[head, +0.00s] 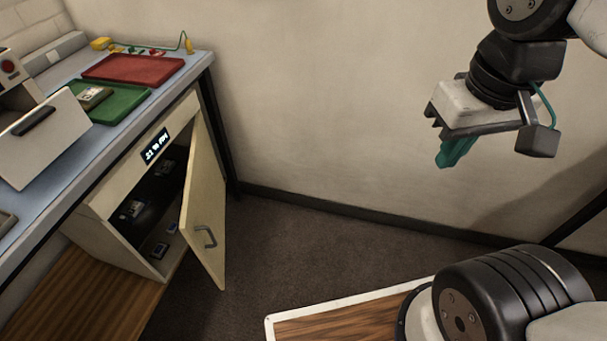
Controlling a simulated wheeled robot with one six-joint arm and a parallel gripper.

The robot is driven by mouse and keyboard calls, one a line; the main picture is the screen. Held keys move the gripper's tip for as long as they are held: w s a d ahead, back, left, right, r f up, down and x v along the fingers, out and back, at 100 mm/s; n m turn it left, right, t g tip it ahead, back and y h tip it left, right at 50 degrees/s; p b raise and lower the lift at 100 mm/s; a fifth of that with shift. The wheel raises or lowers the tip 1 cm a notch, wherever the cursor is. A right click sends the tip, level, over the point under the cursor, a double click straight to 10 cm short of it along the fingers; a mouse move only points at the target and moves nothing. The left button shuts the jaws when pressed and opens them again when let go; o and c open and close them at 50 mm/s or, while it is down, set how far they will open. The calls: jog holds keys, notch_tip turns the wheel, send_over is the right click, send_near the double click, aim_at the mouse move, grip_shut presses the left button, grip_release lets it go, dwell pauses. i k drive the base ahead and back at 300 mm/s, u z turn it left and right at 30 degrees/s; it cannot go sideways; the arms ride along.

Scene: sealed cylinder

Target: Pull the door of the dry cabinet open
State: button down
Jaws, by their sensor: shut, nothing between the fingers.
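The dry cabinet (118,207) stands under the bench at the left, with a lit display (156,146) on its upper front. Its cream door (205,190) stands wide open, swung out to the right. The dark metal handle (206,237) is on the door's face, near its free edge. Small items (133,209) show on the shelves inside; the deeper inside is dark. My gripper (455,153) is at the upper right, in front of the wall, well apart from the door and handle. Its teal fingers point down and are shut with nothing between them.
The bench (60,203) above holds a red tray (133,69), a green tray (115,103) and a white machine with an open front flap (43,138). Dark floor (300,245) lies clear between the door and my base. A wall closes off the back.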

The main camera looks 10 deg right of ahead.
aim_at(202, 223)
jog(key=z, duration=0.5)
jog(key=i, duration=0.9)
jog(key=u, duration=0.85)
